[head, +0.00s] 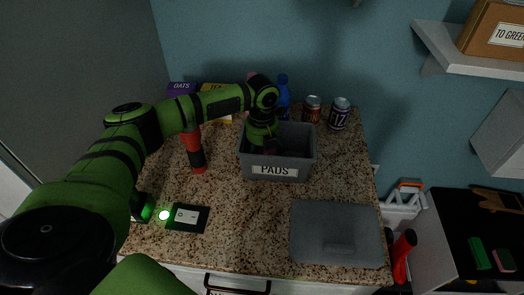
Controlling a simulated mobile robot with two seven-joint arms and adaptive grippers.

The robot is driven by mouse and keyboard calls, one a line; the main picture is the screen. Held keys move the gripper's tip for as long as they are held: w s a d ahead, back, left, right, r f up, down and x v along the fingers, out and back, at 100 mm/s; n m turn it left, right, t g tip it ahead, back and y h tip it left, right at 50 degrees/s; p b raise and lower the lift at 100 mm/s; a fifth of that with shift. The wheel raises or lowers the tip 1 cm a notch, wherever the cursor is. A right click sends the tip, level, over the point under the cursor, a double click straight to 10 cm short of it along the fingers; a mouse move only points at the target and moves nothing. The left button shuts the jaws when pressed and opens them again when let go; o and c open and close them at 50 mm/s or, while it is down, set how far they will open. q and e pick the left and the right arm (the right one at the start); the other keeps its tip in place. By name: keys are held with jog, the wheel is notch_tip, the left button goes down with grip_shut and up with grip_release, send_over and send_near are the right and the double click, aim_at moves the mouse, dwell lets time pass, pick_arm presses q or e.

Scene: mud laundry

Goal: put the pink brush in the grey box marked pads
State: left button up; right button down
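The grey box marked PADS (247,162) stands open on the speckled counter, its label facing me. My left arm reaches over from the left, and my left gripper (268,148) points down into the box. Its fingers are dark and in shadow, so I cannot tell whether they are open or shut, or whether they hold anything. A dull reddish patch shows by the fingers, too dark to identify. I cannot clearly make out the pink brush. My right gripper is not in view.
A grey lid (325,225) lies at the counter's front right. Two cans (339,114) and a blue bottle (283,98) stand behind the box. A red and black cylinder (195,155) stands left of it. A black card (187,218) lies front left. The front middle is clear.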

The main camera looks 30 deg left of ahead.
pick_arm(q)
notch_tip(320, 180, up, 12)
jog(key=b, duration=0.3)
jog(key=shift+r, duration=0.15)
